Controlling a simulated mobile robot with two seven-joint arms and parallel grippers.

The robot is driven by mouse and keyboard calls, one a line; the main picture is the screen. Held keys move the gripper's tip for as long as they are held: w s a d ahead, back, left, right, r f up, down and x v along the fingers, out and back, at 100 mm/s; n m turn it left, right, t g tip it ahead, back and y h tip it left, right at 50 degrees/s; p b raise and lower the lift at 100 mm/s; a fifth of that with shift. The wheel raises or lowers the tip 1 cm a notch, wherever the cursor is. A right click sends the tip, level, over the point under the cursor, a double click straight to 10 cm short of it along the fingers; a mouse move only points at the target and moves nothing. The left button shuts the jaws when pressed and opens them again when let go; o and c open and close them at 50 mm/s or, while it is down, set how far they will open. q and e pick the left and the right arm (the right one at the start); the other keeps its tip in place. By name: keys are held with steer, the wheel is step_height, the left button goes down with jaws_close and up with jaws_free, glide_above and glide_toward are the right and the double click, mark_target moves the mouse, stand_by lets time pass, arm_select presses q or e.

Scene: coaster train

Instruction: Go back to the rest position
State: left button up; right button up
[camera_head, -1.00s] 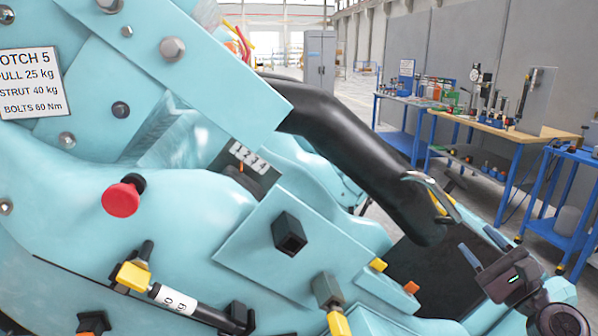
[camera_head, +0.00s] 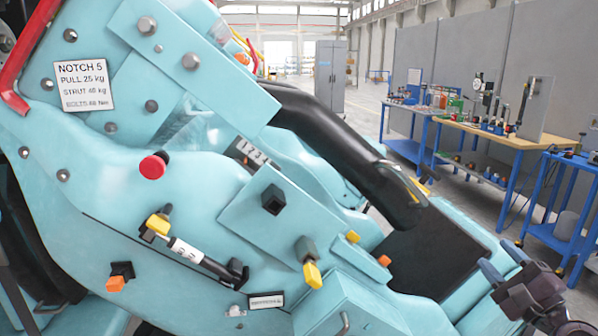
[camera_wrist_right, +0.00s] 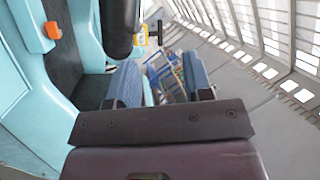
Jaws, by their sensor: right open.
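My right gripper (camera_head: 502,260) is at the lower right of the head view, beside the seat end of the pale blue coaster car (camera_head: 110,200). Its two blue-padded fingers are apart with nothing between them. In the right wrist view the open gripper (camera_wrist_right: 160,78) points past the car's side, with the black restraint bar (camera_wrist_right: 119,28) ahead of it, apart from the fingers. In the head view the restraint bar (camera_head: 335,140) slopes down across the seat. My left gripper is not in view.
The car carries a red knob (camera_head: 153,167), a yellow-ended strut (camera_head: 190,252), a yellow-tipped lever (camera_head: 311,275) and a "NOTCH 5" sign (camera_head: 84,84). Workbenches (camera_head: 500,137) with tools and a grey cabinet (camera_head: 331,75) stand behind. Open floor lies between car and benches.

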steer(key=a+f+n+g+h, duration=0.4)
steer(key=f+n+h, duration=0.1)
steer(key=f+n, duration=1.05)
steer(key=s+a+f+n+g, duration=0.3)
steer(key=s+a+f, duration=0.1)
steer(key=s+f, duration=0.6)
steer(key=s+a+f+n+g, duration=0.2)
steer(key=s+a+f+n, duration=0.1)
steer(key=s+f, duration=0.7)
steer(key=shift+s+a+f+g, duration=0.2)
steer(key=shift+s+a+g, duration=0.2)
steer(key=shift+a, duration=0.1)
